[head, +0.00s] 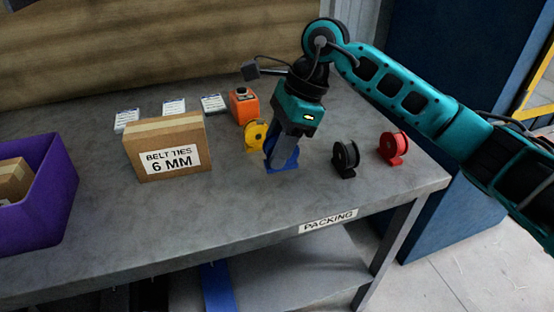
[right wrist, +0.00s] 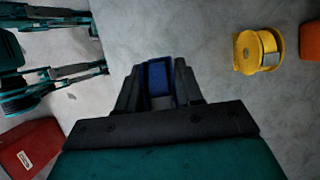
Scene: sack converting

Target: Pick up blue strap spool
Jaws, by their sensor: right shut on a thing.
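The blue strap spool (head: 289,161) is on the grey table, between the yellow spool and the black spool in the head view. My right gripper (head: 277,160) reaches down from above and is shut on it, hiding much of it. In the right wrist view, the blue spool (right wrist: 158,78) sits between the two dark fingers of my right gripper (right wrist: 158,95). I cannot tell whether it is clear of the tabletop. My left gripper is in neither view.
Close by stand a yellow spool (head: 255,135), a black spool (head: 345,158) and a red spool (head: 393,147). An orange device (head: 243,106) is behind. A cardboard box (head: 166,148) and a purple bin (head: 45,205) are to the left. The table's front (head: 255,215) is clear.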

